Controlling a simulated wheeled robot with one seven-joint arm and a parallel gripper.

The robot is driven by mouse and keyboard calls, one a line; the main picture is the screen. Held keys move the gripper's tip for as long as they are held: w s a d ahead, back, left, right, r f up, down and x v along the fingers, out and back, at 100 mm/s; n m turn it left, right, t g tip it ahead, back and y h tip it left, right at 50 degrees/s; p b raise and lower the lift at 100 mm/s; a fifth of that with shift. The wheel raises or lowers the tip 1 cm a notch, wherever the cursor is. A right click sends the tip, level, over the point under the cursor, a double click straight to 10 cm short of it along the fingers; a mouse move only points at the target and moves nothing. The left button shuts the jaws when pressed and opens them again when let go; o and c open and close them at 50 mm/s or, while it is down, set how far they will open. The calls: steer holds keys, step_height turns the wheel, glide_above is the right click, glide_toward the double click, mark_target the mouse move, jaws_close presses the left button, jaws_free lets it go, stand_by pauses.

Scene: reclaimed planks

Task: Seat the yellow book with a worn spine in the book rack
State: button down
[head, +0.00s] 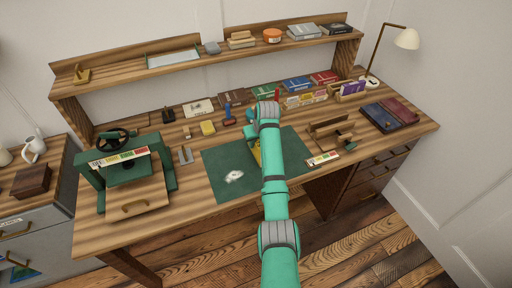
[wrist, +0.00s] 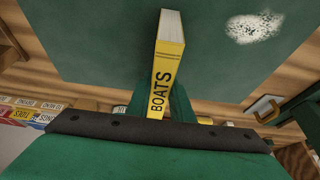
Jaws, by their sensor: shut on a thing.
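The yellow book (wrist: 168,70) stands out between the two green fingers of my gripper (wrist: 160,105) in the wrist view. Its spine reads BOATS and its pale page edges face the top of that view. My gripper is shut on it. In the head view only a sliver of the yellow book (head: 256,152) shows beside my arm, over the green mat (head: 222,172); my arm hides the fingers. A wooden stand holding purple and pale books (head: 352,89) is at the back right; I cannot tell for sure whether this is the book rack.
A wooden slotted piece (head: 330,128) stands right of the mat. Dark blue and red books (head: 388,115) lie at the right. A green press (head: 125,175) stands at the left. A row of small books and boxes lines the back, under a raised shelf (head: 215,55). The mat's left part is mostly clear.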

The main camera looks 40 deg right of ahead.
steer(key=shift+r, duration=0.1)
steer(key=shift+r, duration=0.4)
step_height(320, 180, up, 3)
steer(key=shift+a+r, duration=0.1)
steer(key=shift+a, duration=0.05)
steer(key=s+a+r, duration=0.9)
steer(key=shift+s+a+r, duration=0.15)
steer(key=shift+s+a, duration=0.1)
steer(key=shift+a, duration=0.15)
